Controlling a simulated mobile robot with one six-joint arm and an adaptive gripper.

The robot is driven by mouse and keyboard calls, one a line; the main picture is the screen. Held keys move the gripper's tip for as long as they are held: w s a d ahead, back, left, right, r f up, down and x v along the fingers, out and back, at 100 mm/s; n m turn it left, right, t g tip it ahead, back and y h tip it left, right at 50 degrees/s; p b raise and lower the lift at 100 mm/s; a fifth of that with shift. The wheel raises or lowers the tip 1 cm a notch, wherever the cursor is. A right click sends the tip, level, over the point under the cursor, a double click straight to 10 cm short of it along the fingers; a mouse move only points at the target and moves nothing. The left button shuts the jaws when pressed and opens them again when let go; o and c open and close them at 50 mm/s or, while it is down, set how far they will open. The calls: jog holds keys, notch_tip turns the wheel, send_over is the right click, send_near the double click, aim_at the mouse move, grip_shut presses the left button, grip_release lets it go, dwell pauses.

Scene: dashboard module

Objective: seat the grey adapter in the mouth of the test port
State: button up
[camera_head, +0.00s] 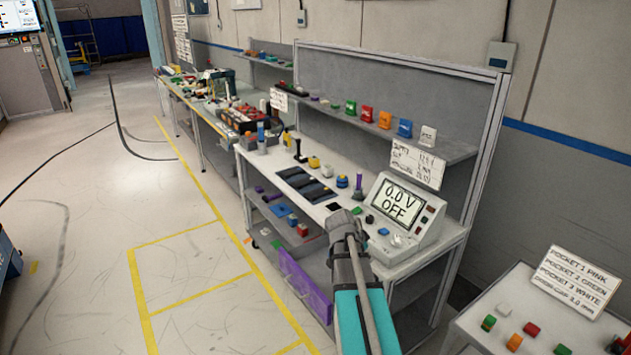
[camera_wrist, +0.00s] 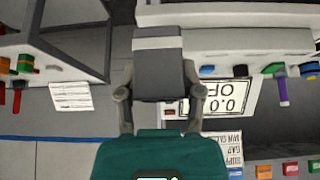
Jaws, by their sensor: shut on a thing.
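The grey adapter (camera_wrist: 158,75) is a dark grey block with a pale band across it. It fills the space between the two fingers of my gripper (camera_wrist: 160,92) in the wrist view, and the gripper is shut on it. In the head view my gripper (camera_head: 345,240) is over the front edge of the bench, left of and in front of the meter console (camera_head: 405,212), which reads 0.0 V OFF. The console also shows upside down in the wrist view (camera_wrist: 232,97). I cannot make out the mouth of the test port in either view.
The white bench (camera_head: 275,165) carries dark trays (camera_head: 305,183), a purple-handled tool (camera_head: 358,184) and small coloured parts. A shelf (camera_head: 330,108) with coloured blocks runs behind. A side table (camera_head: 480,322) stands at right.

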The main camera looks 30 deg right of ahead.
notch_tip(320, 180, up, 11)
jog(key=p, duration=0.9)
jog(key=shift+p, duration=0.35)
jog(key=shift+s, duration=0.1)
